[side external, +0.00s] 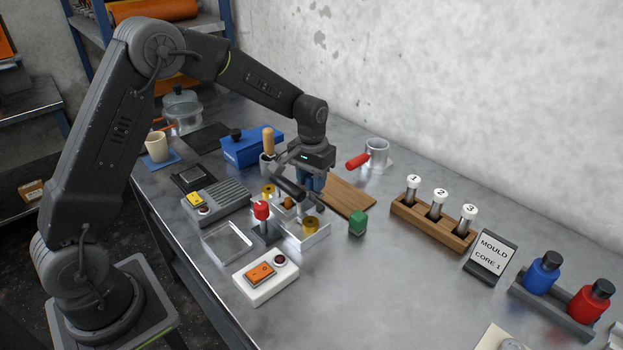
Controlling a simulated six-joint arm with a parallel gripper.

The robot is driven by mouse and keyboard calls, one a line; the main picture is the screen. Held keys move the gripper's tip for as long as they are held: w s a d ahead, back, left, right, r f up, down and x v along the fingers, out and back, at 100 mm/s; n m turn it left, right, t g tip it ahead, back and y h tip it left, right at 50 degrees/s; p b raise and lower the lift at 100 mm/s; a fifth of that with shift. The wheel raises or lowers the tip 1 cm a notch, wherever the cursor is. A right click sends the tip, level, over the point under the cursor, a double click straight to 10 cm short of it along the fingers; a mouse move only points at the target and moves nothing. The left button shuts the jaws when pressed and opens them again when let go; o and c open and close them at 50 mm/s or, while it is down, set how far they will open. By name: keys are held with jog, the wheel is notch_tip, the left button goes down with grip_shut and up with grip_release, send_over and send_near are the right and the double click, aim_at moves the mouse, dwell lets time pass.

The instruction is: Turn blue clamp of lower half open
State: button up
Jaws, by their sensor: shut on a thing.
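My gripper (309,188) is pointed down over the clear mould half (318,238) in the middle of the table. It is shut on a small blue part (314,183), which appears to be the blue clamp at the back of the mould half. The fingers and a dark cylinder in front partly hide it, so its turn angle cannot be told. A brass knob (310,225) sits at the mould's front right, and another brass piece (268,191) at its back left.
A red-knobbed post (262,212) stands close at the left, and a green-topped piece (358,221) at the right. A white switch box (266,277) lies in front. A wooden board (350,198) lies behind right. A wooden rack (432,222) holds numbered tubes.

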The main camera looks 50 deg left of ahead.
aim_at(311, 177)
jog(key=shift+n, duration=0.3)
jog(key=o, duration=0.9)
notch_tip(311, 177, up, 14)
jog(key=shift+f, duration=0.1)
dwell(0.3)
